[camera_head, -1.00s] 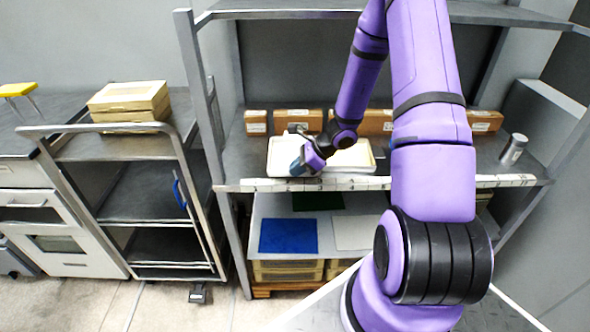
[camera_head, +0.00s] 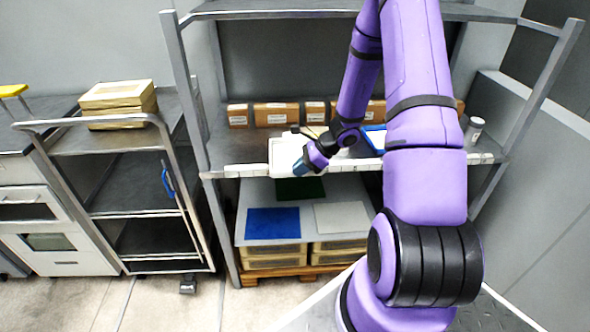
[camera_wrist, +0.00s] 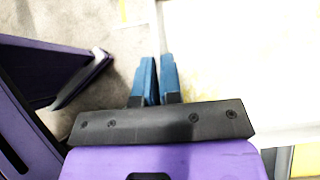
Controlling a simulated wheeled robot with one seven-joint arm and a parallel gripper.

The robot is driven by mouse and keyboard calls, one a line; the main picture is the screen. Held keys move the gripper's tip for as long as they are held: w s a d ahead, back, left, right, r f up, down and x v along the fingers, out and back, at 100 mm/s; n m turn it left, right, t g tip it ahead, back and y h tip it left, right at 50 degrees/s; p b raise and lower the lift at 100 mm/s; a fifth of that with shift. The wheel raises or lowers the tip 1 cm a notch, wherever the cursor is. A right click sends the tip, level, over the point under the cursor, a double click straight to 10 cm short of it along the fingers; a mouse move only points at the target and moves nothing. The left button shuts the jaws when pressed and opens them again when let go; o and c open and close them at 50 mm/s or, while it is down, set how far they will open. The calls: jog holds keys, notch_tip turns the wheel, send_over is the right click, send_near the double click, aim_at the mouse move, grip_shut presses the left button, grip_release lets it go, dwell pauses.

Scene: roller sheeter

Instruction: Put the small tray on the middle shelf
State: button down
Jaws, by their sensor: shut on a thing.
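The small tray (camera_head: 285,150) is white with a cream inside. It is at the height of the middle shelf (camera_head: 225,158), its near left corner overlapping the shelf's front lip in the head view. I cannot tell whether it touches the shelf. My gripper (camera_head: 300,167) is shut on the tray's near edge. In the wrist view, the blue fingers of my gripper (camera_wrist: 158,80) are close together at the left edge of the pale tray (camera_wrist: 240,70). My arm hides part of the tray's right side.
Brown boxes (camera_head: 276,114) line the back of the middle shelf. A blue-rimmed thing (camera_head: 375,138) lies right of the tray, and a small canister (camera_head: 473,131) stands at the right end. The lower shelf holds blue (camera_head: 273,223) and grey (camera_head: 342,217) sheets. A cart (camera_head: 130,200) stands left.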

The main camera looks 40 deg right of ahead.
jog(key=w+a+r+m+t+h, duration=0.3)
jog(key=w+a+r+m+h, duration=0.2)
jog(key=w+a+r, duration=0.9)
jog(key=shift+w+r+m+t, duration=0.45)
jog(key=shift+r+m, duration=0.15)
jog(key=shift+m, duration=1)
jog(key=shift+d, duration=0.1)
